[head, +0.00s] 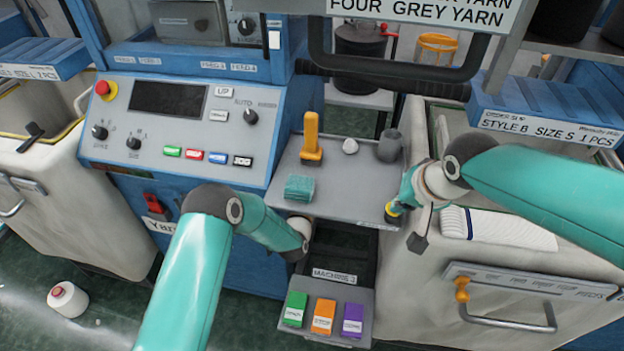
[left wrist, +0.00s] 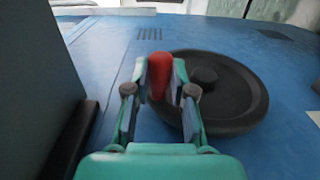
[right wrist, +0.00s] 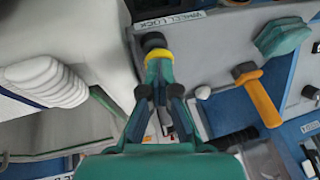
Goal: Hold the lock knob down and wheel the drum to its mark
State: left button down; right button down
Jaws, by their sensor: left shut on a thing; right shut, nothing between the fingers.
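The black handwheel (left wrist: 238,98) stands on the blue machine face in the left wrist view. My left gripper (left wrist: 160,82) is shut on its red crank handle (left wrist: 157,66), at the wheel's left side. The tray hides this gripper and the wheel in the head view. The lock knob (right wrist: 153,41), black with a yellow collar (right wrist: 158,55), sits by the WHEEL LOCK label. My right gripper (right wrist: 158,72) is shut and empty, its tips at the collar; whether they press it cannot be told. This gripper (head: 405,195) also shows at the tray's right edge in the head view. The drum and its mark cannot be made out.
The control panel (head: 190,150) stands left. A bin with green, orange and purple packs (head: 323,317) is below. White cloth (head: 505,229) lies right.

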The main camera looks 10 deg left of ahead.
pick_arm(q)
jog(key=shift+f, duration=0.1)
dwell(0.3)
notch_tip(320, 180, down, 8)
jog(key=s+t, duration=0.2)
jog(key=shift+s+f+t, duration=0.2)
jog(key=shift+s+t, duration=0.2)
dwell(0.5)
jog(key=shift+a, duration=0.1)
dwell(0.4)
jog(key=c, duration=1)
grip_release()
jog(key=v, duration=1.2)
